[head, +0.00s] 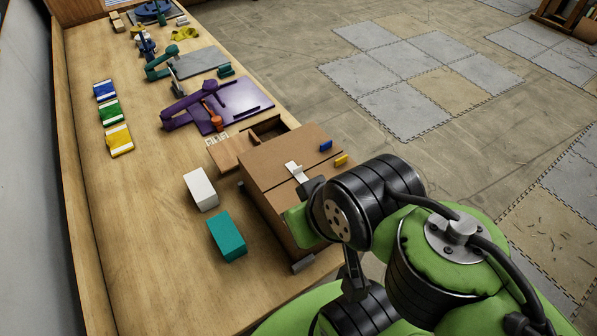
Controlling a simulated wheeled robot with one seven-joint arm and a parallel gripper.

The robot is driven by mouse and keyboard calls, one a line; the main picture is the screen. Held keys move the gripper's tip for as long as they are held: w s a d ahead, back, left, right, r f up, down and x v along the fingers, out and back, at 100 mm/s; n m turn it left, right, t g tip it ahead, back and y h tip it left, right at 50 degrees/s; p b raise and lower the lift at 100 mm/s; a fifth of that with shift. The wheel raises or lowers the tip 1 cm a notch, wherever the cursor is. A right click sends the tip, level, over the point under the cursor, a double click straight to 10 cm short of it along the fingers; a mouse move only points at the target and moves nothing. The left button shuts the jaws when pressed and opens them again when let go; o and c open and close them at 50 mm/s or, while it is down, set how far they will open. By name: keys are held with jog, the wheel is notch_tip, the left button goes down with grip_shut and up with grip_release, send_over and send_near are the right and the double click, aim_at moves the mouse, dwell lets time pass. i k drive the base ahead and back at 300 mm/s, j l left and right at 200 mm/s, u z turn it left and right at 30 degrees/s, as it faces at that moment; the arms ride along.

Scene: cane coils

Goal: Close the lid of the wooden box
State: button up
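A wooden box (268,125) stands on the bench behind a larger brown box. Part of its dark interior shows, so it is open at least in part. A flat light-brown wooden panel (232,151), seemingly its lid, extends from it toward the lower left. The larger brown box hides the near side of the wooden box, and I cannot tell how the panel is joined. My green and black arm comes in from the lower right, over the right part of the brown box. My gripper's fingers cannot be made out.
The brown box (265,180) carries a small white piece, a blue block (326,146) and a yellow block (341,160). A white block (200,189) and a teal block (227,236) stand to its left. A purple plate (235,106) lies beyond. The bench's left strip is mostly clear.

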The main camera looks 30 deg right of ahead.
aim_at(224, 153)
jog(key=j+u, duration=0.25)
jog(key=u, duration=0.15)
jog(key=k+j+u, duration=0.1)
jog(key=j+u, duration=0.45)
jog(key=u, duration=0.2)
